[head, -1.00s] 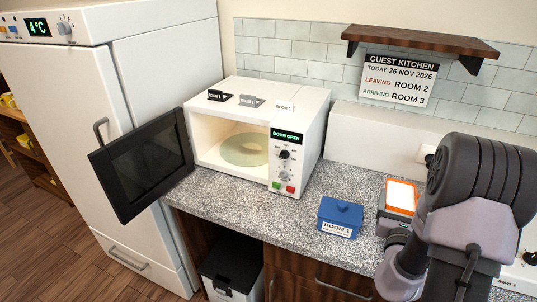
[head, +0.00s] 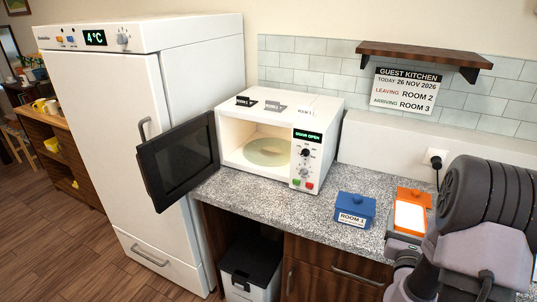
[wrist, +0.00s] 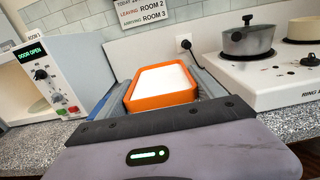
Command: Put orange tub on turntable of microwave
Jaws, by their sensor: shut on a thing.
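The orange tub (wrist: 163,87), with a flat white top surface, is held between the two fingers of my gripper (wrist: 162,92) in the wrist view. In the head view the tub (head: 409,216) shows over the right part of the counter, right of the blue tub, partly hidden by my arm. The white microwave (head: 323,135) stands left of it with its dark door (head: 178,162) swung wide open to the left. Its display reads DOOR OPEN. The pale green round turntable (head: 265,152) inside is bare.
A blue lidded tub (head: 355,208) labelled ROOM 1 stands between microwave and gripper. A stove (wrist: 270,75) with a grey pot (wrist: 248,40) is at right. A wall shelf (head: 425,54) hangs above.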

